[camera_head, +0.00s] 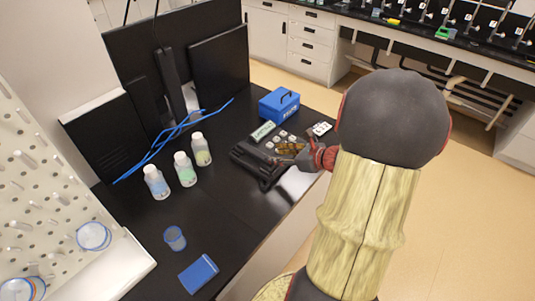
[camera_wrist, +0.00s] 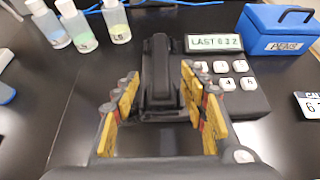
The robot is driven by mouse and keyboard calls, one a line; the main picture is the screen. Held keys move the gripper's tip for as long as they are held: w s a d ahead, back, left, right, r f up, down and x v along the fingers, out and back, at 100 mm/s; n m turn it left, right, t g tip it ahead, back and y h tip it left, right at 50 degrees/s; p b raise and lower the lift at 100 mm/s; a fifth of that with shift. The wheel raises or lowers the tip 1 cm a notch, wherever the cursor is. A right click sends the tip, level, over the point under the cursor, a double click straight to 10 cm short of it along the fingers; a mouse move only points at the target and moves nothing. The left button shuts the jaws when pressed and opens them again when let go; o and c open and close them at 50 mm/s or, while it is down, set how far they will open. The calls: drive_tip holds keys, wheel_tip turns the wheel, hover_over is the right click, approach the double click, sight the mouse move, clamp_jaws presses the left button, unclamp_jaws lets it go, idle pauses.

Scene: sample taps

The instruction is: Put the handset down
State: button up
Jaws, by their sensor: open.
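The black handset (camera_wrist: 160,75) lies lengthwise away from me on the left side of a dark desk phone (camera_wrist: 258,101). Whether it sits fully in its cradle I cannot tell. The phone has white keys and a display (camera_wrist: 214,43) reading about "LAST 612". In the head view the handset (camera_head: 259,167) shows at the phone's left, on the black bench. My gripper (camera_wrist: 158,95) is open, its yellow-padded fingers on either side of the handset's near part, with gaps visible. In the head view my gripper (camera_head: 292,150) is over the phone, partly hiding it.
A blue box (camera_head: 279,105) stands behind the phone and a white number card (camera_head: 320,129) lies at its right. Three bottles (camera_head: 184,169) and blue cables (camera_head: 160,148) are to the left. A blue cup (camera_head: 175,238) and blue case (camera_head: 198,274) lie nearer. Bench between is clear.

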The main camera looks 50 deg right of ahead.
drive_tip(key=a+r+n+g+y, duration=0.25)
drive_tip(key=a+n, duration=0.55)
drive_tip(key=a, duration=0.4)
drive_tip(key=a+r+n+g+y, duration=0.2)
drive_tip(key=a+r+n+g, duration=0.15)
drive_tip(key=a+n, duration=0.65)
drive_tip(key=s+a+r+n+h, duration=0.5)
drive_tip(key=s+a+r+n, duration=0.3)
drive_tip(key=n, duration=0.9)
drive_tip(key=shift+s+a+g, duration=0.3)
drive_tip(key=shift+s+a, duration=0.7)
drive_tip(key=shift+s, duration=0.55)
drive_tip(key=shift+h, duration=0.25)
